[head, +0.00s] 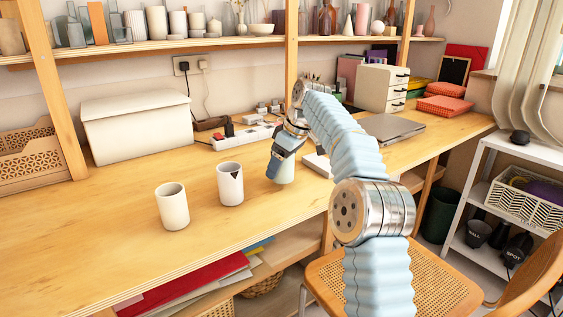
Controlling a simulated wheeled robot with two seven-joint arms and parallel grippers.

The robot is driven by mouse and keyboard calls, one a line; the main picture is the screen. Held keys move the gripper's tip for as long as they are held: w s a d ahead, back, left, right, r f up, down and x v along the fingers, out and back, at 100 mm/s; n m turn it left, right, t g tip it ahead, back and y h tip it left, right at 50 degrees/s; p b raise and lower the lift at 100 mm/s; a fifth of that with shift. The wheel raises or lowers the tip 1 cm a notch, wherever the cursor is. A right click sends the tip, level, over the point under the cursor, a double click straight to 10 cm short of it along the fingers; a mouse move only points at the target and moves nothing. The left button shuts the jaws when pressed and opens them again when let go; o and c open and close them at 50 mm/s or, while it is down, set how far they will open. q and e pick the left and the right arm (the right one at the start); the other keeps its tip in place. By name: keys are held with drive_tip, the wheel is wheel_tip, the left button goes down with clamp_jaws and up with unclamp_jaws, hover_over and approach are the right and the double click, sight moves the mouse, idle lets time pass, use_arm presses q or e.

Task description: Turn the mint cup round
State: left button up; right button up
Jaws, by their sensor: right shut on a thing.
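The mint cup (283,175) is on or just above the wooden table, right of two white cups. Only its lower part shows clearly; my gripper hides the rest, so any mark on it cannot be seen. My right gripper (282,160) comes down from above and is shut on the mint cup. The cup looks upright. A white cup with a black triangle (230,186) near its rim stands to the left. A plain white cup (172,206) stands further left, nearer the front edge. My left gripper is not in view.
Power strips (243,135) lie behind the gripper. A closed laptop (390,128) and a white drawer unit (381,88) are to the right. The table front left of the cups is clear.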

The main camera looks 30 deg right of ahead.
drive_tip(key=n+g+y, duration=0.1)
drive_tip(key=n, duration=0.3)
drive_tip(key=shift+a+f, duration=0.1)
drive_tip(key=shift+s+f+b, duration=0.1)
drive_tip(key=shift+f+b, duration=0.6)
drive_tip(key=shift+b, duration=0.05)
drive_tip(key=shift+f, duration=0.15)
drive_tip(key=o, duration=1.2)
drive_tip(key=shift+o, duration=0.2)
